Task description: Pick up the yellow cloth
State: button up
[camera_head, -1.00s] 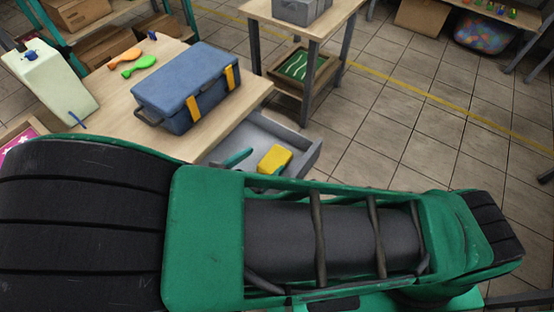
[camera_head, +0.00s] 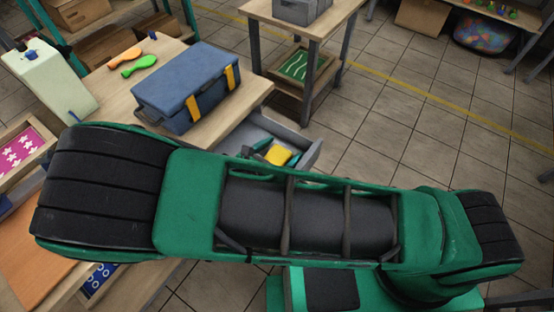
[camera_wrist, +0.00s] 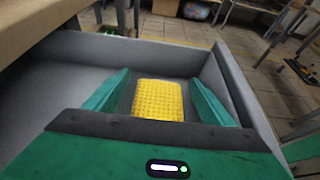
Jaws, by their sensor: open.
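The yellow cloth (camera_wrist: 158,100) is a folded, textured block in the open grey drawer (camera_wrist: 190,55). In the wrist view my gripper (camera_wrist: 158,88) is open, with one green finger on each side of the cloth and a gap to each. I cannot tell whether the fingers reach down to the drawer floor. In the head view the cloth (camera_head: 278,154) shows in the drawer (camera_head: 305,150), between my green fingertips. My arm hides the front part of the drawer there.
The drawer walls stand close around my gripper. Tiled floor (camera_head: 420,140) lies free to the right.

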jog(key=c, duration=1.1)
jog(key=shift+c, duration=0.2)
